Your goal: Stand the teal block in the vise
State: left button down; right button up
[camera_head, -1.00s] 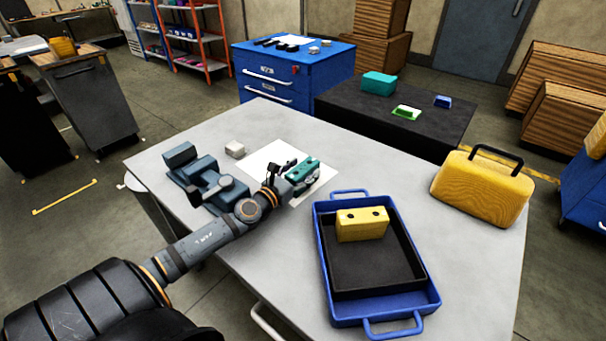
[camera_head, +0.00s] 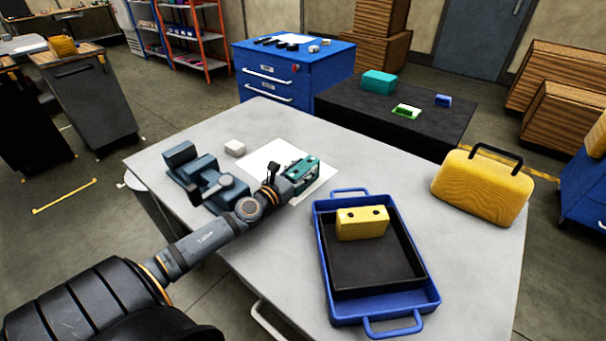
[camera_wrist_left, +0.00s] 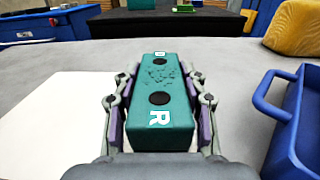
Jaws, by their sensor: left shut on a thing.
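The teal block (camera_head: 304,166) is at my left gripper (camera_head: 300,172), over the white sheet on the table. In the left wrist view the block (camera_wrist_left: 161,125) lies lengthwise between the two fingers of my left gripper (camera_wrist_left: 160,110), which is shut on its sides. Its top shows two dark holes, a rough patch and a white letter R at the near end. I cannot tell whether it touches the sheet. The blue-grey vise (camera_head: 205,180) stands at the table's left, beside my left forearm, with nothing seen between its jaws. My right gripper is not in view.
A blue tray (camera_head: 435,297) with a black liner holds a yellow block (camera_head: 362,223). A yellow case (camera_head: 482,188) stands at the right. A small whitish block (camera_head: 235,148) is near the vise. The white sheet (camera_head: 268,157) lies mid-table; bare table is around it.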

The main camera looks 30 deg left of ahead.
aim_at(303, 166)
pick_arm(q)
notch_tip(303, 166, up, 10)
jog(key=p, duration=0.9)
jog(key=shift+r, duration=0.1)
